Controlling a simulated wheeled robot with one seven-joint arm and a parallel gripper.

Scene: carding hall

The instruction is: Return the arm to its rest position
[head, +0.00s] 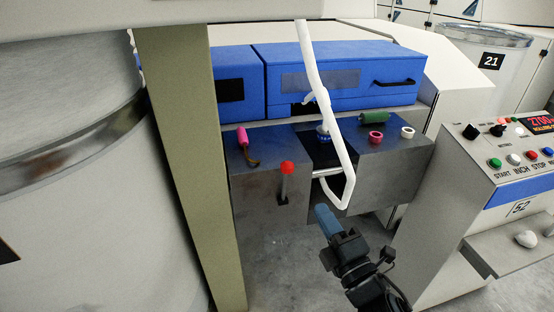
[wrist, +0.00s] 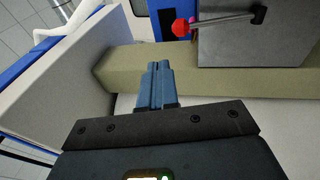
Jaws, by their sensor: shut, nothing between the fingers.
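My gripper (head: 320,212) is in the lower middle of the head view, with its blue fingers pointing up and to the left. It is in front of the grey machine and below the white sliver strand. In the wrist view the blue fingers of my gripper (wrist: 157,72) are together, with nothing between them. The red-knobbed lever (head: 287,169) is up and left of the fingers in the head view, apart from them. It also shows at the top of the wrist view (wrist: 181,28). My gripper touches nothing that I can see.
An olive post (head: 185,150) and a large white can (head: 80,210) stand at left. The grey machine (head: 260,185) has blue covers (head: 340,65) behind it. A white sliver strand (head: 325,100) hangs in front. A control panel (head: 520,145) stands at right. Grey floor (head: 290,265) is clear.

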